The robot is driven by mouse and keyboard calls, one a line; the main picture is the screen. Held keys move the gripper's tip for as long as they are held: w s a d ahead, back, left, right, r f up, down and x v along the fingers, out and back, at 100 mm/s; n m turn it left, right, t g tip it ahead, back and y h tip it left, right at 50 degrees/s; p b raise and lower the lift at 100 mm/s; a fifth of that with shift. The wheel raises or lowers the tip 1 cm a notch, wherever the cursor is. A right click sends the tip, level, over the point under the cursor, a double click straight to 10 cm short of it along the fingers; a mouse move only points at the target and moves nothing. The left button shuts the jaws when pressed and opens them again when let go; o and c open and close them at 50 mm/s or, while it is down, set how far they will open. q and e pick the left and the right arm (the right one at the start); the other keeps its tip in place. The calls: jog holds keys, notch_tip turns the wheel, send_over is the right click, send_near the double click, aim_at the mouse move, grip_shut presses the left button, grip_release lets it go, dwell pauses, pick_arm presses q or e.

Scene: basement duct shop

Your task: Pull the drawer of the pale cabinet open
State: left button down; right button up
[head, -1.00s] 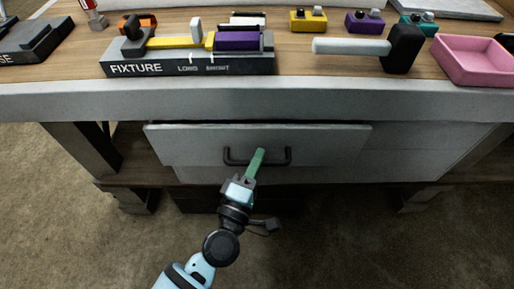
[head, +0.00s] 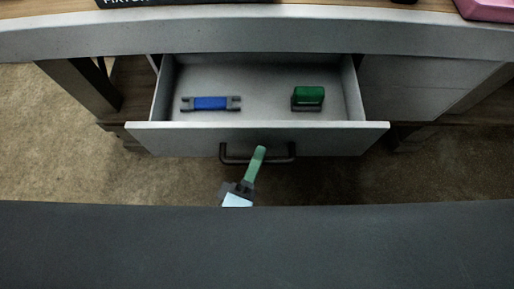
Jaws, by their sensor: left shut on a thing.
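The drawer (head: 190,139) of the pale cabinet (head: 415,88) stands well open under the bench, and its inside shows. My left gripper (head: 259,153), with green fingers, is shut on the dark bar handle (head: 232,159) at the middle of the drawer front. The lower part of this gripper is hidden behind a dark surface. My right gripper is not in view.
Inside the drawer lie a blue and grey piece (head: 210,103) at the left and a green block on a grey base (head: 308,96) at the right. The bench edge (head: 250,34) runs above. A wide dark surface fills the bottom of the view.

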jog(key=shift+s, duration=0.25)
pick_arm(q)
jog(key=c, duration=1.5)
grip_release()
jog(key=shift+o, duration=0.2)
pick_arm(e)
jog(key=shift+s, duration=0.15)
pick_arm(q)
jog(key=v, duration=0.7)
jog(key=shift+s+a, duration=0.15)
jog(key=shift+s, duration=0.25)
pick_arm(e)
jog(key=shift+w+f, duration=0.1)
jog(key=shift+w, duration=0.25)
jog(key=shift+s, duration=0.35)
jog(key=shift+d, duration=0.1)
